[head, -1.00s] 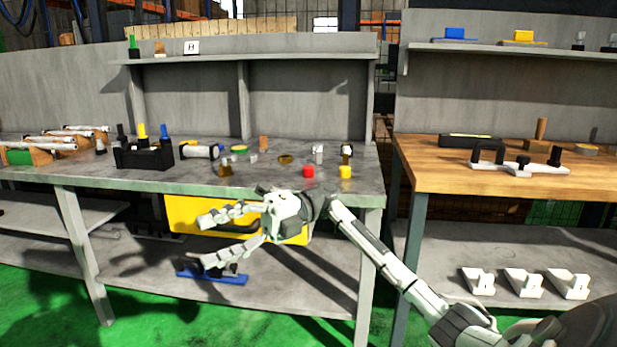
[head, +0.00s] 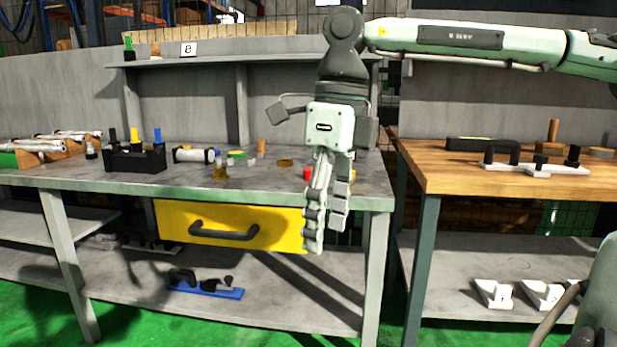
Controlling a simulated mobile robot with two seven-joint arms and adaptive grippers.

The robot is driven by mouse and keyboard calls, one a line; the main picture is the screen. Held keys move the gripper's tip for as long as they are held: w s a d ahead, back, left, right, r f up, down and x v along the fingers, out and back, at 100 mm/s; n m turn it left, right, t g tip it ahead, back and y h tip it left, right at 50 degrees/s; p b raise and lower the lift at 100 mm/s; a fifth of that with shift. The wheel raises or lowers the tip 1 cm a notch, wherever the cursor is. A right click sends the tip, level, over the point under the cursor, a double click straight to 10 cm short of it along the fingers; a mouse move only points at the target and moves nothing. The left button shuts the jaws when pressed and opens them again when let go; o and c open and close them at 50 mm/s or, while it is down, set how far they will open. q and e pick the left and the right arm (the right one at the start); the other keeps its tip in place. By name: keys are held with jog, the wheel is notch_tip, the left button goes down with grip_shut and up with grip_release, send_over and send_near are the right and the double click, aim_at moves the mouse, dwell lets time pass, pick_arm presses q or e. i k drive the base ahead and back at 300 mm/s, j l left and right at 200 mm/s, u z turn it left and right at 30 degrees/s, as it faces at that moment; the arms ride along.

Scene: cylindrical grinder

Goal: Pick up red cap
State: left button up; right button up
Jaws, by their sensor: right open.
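The red cap (head: 307,174) is on the grey workbench (head: 110,181), near its right end. Only its left part shows, because my right gripper covers the rest. My right gripper (head: 326,240) points downward in front of the bench's front edge, with its fingers hanging beside and below the cap in the picture. It is open and I see nothing between its fingers. Whether it touches the cap or the bench I cannot tell. My left gripper is not in view.
A black holder (head: 135,159) with coloured handles stands on the bench's left part. Small parts, including a brass piece (head: 284,162), lie left of the gripper. A yellow drawer (head: 175,222) hangs under the bench. A wooden table (head: 460,180) stands to the right.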

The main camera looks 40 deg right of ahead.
aim_at(307, 172)
jog(key=i+l, duration=0.45)
jog(key=l, duration=0.15)
jog(key=i+l, duration=0.95)
jog(key=l, duration=0.2)
